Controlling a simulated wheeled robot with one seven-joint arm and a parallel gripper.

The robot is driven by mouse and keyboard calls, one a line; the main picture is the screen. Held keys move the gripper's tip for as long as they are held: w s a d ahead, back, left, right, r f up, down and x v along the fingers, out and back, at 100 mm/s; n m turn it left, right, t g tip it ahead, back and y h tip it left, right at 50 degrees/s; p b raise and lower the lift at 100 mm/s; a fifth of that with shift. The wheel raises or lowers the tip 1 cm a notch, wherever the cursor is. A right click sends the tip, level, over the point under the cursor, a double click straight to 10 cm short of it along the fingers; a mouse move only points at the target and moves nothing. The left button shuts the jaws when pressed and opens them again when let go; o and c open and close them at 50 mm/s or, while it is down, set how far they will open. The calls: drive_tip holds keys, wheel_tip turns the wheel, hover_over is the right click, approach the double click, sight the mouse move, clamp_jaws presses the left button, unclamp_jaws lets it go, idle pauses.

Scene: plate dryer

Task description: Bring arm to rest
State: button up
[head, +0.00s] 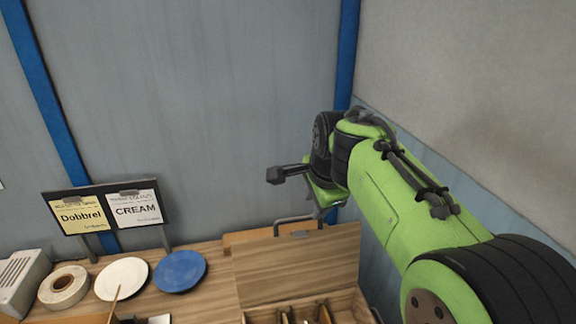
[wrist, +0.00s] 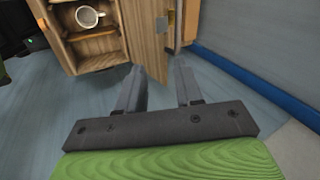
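My green arm reaches from the lower right of the head view to the middle, above the right end of the wooden counter (head: 262,262). My gripper (head: 290,226) is seen there from the side, near the blue-grey wall. In the wrist view my gripper (wrist: 158,82) shows two dark fingers with a clear gap between them. It is open and nothing is between the fingers. Blue-grey floor lies beyond the fingers.
A white plate (head: 122,279), a blue plate (head: 180,271), a tape roll (head: 63,287) and a sign stand (head: 107,211) are at the left. An open compartment (head: 305,308) is at bottom centre.

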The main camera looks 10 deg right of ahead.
drive_tip(key=s+f+n+b, duration=0.2)
drive_tip(key=s+f+n, duration=0.2)
drive_tip(key=s, duration=0.4)
drive_tip(key=s+f+n+b, duration=0.2)
drive_tip(key=s+f+n, duration=0.3)
drive_tip(key=s, duration=0.4)
drive_tip(key=s+f+n+b, duration=0.2)
drive_tip(key=s+f+n, duration=0.3)
drive_tip(key=s+n, duration=0.2)
drive_tip(key=shift+s+a+f, duration=0.25)
drive_tip(key=shift+s+a, duration=0.1)
drive_tip(key=shift+s, duration=0.65)
